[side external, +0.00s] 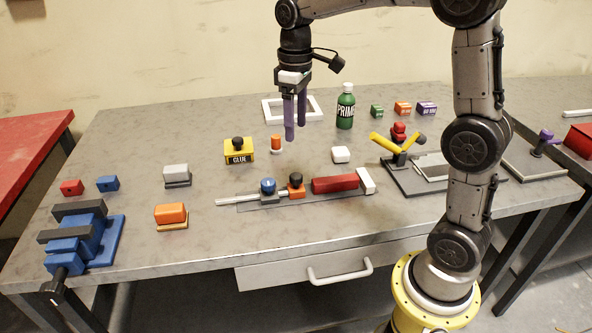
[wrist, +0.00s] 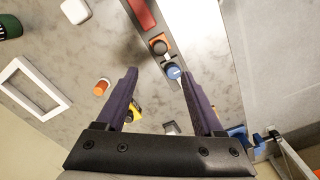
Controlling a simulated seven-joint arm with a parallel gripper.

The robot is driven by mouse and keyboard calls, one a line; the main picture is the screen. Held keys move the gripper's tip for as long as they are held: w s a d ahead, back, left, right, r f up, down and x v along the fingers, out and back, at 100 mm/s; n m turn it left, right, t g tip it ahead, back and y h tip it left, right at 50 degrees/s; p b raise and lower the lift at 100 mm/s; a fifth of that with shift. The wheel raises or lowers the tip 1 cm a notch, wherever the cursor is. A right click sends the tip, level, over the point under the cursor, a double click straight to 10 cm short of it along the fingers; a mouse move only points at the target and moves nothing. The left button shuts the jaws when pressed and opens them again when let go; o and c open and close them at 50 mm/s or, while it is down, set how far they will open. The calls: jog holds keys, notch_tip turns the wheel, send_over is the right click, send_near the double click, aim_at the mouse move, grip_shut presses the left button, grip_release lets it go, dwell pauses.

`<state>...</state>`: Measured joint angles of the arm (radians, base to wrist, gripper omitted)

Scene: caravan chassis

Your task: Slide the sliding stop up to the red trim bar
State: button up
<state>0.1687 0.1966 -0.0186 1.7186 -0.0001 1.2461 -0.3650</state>
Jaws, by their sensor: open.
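A rail (side external: 236,200) lies on the bench and carries two small sliding blocks. One is orange with a black knob (side external: 296,186); the other is grey with a blue knob (side external: 267,188). I cannot tell for sure which is the sliding stop. The red trim bar (side external: 336,184) lies to their right, a small gap from the orange block, with a white end block (side external: 366,181) at its far end. My gripper (side external: 295,131) is open and empty, pointing down above the bench behind the rail. In the wrist view the blue knob (wrist: 173,72) shows between the fingertips, the orange block (wrist: 158,44) just beyond.
A yellow glue box (side external: 239,150), an orange-capped cylinder (side external: 277,144) and a white block (side external: 341,155) stand behind the rail. A green primer bottle (side external: 345,108) and white frame (side external: 291,108) are farther back. A fixture with yellow levers (side external: 400,148) is at right; a blue vise (side external: 86,240) at left.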

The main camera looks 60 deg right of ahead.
aim_at(296, 175)
notch_tip(296, 175, down, 13)
jog(key=shift+f, duration=0.1)
dwell(0.4)
grip_shut()
dwell(1.4)
